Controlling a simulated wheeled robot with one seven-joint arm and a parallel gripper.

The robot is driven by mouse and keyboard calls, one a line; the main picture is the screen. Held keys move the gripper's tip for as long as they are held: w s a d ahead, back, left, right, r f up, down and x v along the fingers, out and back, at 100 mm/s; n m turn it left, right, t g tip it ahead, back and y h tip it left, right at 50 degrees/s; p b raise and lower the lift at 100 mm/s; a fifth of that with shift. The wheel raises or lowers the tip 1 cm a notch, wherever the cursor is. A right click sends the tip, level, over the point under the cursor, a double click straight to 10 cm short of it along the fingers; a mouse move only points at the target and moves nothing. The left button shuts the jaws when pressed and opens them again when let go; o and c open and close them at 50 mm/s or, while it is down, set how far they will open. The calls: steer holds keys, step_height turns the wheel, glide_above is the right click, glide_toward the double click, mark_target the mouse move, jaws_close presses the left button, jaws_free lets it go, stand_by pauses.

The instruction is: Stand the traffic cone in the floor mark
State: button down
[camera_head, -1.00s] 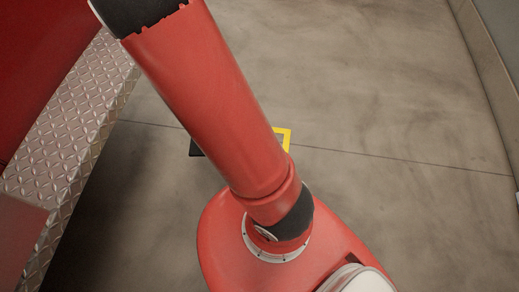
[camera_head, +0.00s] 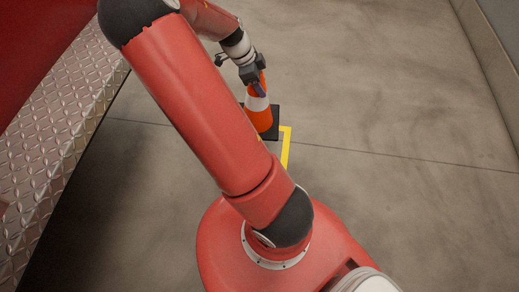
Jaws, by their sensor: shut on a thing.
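The traffic cone (camera_head: 261,117) is orange with a white band and a dark square base. It looks upright on or just above the floor, beyond my arm. My gripper (camera_head: 259,84) is shut on the upper part of the cone. The floor mark (camera_head: 286,148) is a yellow outline; only its right side and a corner show, to the right of and nearer than the cone's base. The rest of the mark is hidden behind my arm. I cannot tell how much of the base lies inside the outline.
A red vehicle body with a diamond-plate metal step (camera_head: 60,130) runs along the left. A wall (camera_head: 490,50) with a low ledge stands at the right. The concrete floor (camera_head: 390,110) between the mark and the wall is clear.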

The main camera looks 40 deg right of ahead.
steer(key=shift+s+d+m, duration=0.15)
steer(key=shift+d+m, duration=0.15)
steer(key=shift+d+f, duration=0.1)
steer(key=shift+m, duration=0.3)
step_height(320, 180, down, 20)
steer(key=b, duration=0.4)
steer(key=shift+r, duration=0.2)
steer(key=c, duration=0.6)
jaws_free()
